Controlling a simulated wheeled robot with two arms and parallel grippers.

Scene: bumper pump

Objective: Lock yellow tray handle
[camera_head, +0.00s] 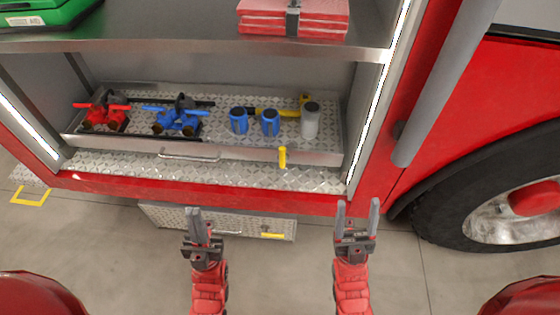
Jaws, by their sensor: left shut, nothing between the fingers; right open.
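The tray (120,145) is a diamond-plate drawer in the lower compartment of the red truck. A small yellow handle (282,157) stands upright on its front face, to the right of a silver bar handle (188,156). My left gripper (193,210) is shut and empty, below and left of the yellow handle, in front of the lower step. My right gripper (357,205) is open and empty, below and right of the yellow handle. Neither gripper touches the tray.
On the tray are a red valve fitting (103,110), a blue one (178,118), two blue couplings (238,121) and a grey cylinder (310,121). A lower diamond-plate drawer (165,217) has another yellow handle (272,235). A wheel (480,190) is at right.

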